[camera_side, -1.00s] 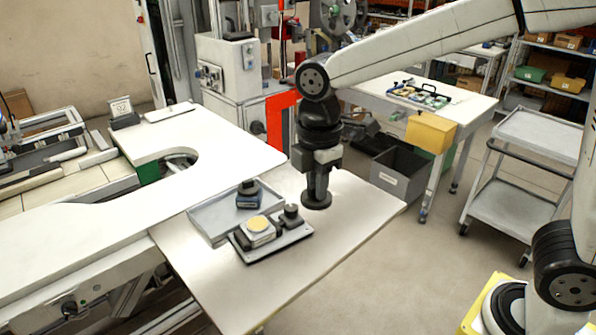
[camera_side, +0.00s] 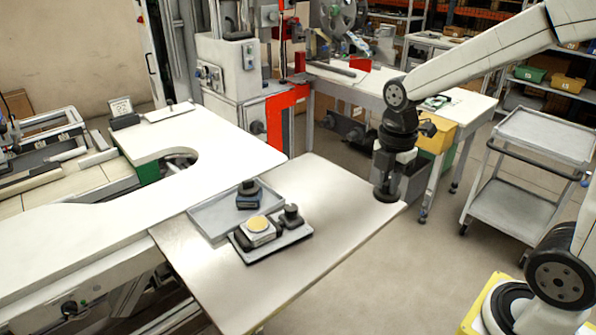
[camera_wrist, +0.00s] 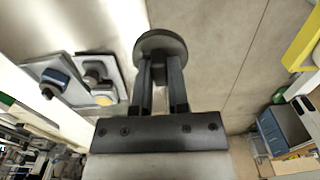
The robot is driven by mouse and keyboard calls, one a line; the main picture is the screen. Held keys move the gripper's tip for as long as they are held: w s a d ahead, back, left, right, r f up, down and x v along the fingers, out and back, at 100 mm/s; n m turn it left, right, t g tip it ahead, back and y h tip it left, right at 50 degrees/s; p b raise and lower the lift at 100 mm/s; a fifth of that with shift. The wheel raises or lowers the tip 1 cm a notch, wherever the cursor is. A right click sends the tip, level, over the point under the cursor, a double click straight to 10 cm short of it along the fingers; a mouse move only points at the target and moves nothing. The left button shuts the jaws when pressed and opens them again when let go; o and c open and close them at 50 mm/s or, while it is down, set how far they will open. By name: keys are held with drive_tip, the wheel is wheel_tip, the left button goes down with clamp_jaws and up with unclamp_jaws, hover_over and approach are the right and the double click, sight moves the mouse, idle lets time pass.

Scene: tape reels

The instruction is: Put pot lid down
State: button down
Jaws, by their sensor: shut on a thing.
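The pot lid (camera_side: 386,195) is a dark round disc with a grip part on top. It also shows in the wrist view (camera_wrist: 160,43). My gripper (camera_side: 384,181) is shut on it, and its two fingers (camera_wrist: 160,68) clasp the grip part in the wrist view.
A grey shallow tray (camera_side: 207,222) with a dark blue-and-black item (camera_side: 248,195) lies beside the plate. A black knobbed piece (camera_side: 291,215) stands on the plate. The tabletop between plate and lid is clear. The table edge and floor lie right of the lid.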

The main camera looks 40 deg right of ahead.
drive_tip(key=shift+s+d+f, duration=0.3)
drive_tip(key=shift+s+d, duration=0.25)
drive_tip(key=shift+d, duration=0.3)
drive_tip(key=shift+w, duration=0.1)
drive_tip(key=w+d+f, duration=0.1)
drive_tip(key=w+f, duration=0.3)
drive_tip(key=w, duration=0.5)
hover_over(344, 208)
drive_tip(key=s, duration=0.2)
drive_tip(key=f, duration=0.4)
drive_tip(key=shift+w+a, duration=0.15)
drive_tip(key=shift+w, duration=0.05)
drive_tip(key=shift+w+f, duration=0.55)
drive_tip(key=shift+f, duration=0.1)
drive_tip(key=shift+f, duration=0.1)
drive_tip(key=shift+w+f, duration=0.25)
drive_tip(key=shift+f, duration=1.5)
